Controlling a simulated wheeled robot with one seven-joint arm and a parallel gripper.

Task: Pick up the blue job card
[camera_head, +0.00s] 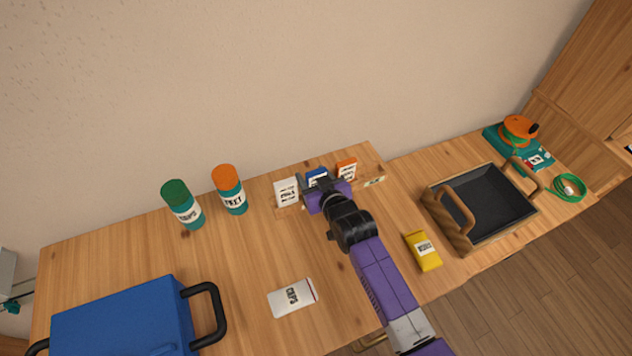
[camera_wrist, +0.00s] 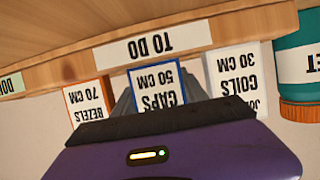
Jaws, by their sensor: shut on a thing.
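The blue job card (camera_head: 317,176), blue-edged and reading CAPS 50 CM, stands upright in the middle of a wooden rack (camera_head: 367,155). It shows upside down in the wrist view (camera_wrist: 156,84), in front of the rack's TO DO label (camera_wrist: 149,47). My gripper (camera_head: 316,186) is at the rack and shut on the blue card; its purple body hides the card's far end in the wrist view. An orange-edged BEZELS card (camera_wrist: 88,101) and a white-edged COILS card (camera_wrist: 232,79) stand on either side.
Green-lidded (camera_head: 183,206) and orange-lidded (camera_head: 230,191) canisters stand left of the rack. A white CAPS packet (camera_head: 292,298), yellow packet (camera_head: 423,251), blue case (camera_head: 125,325) and handled black tray (camera_head: 437,205) are on the table. The wall is close behind the rack.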

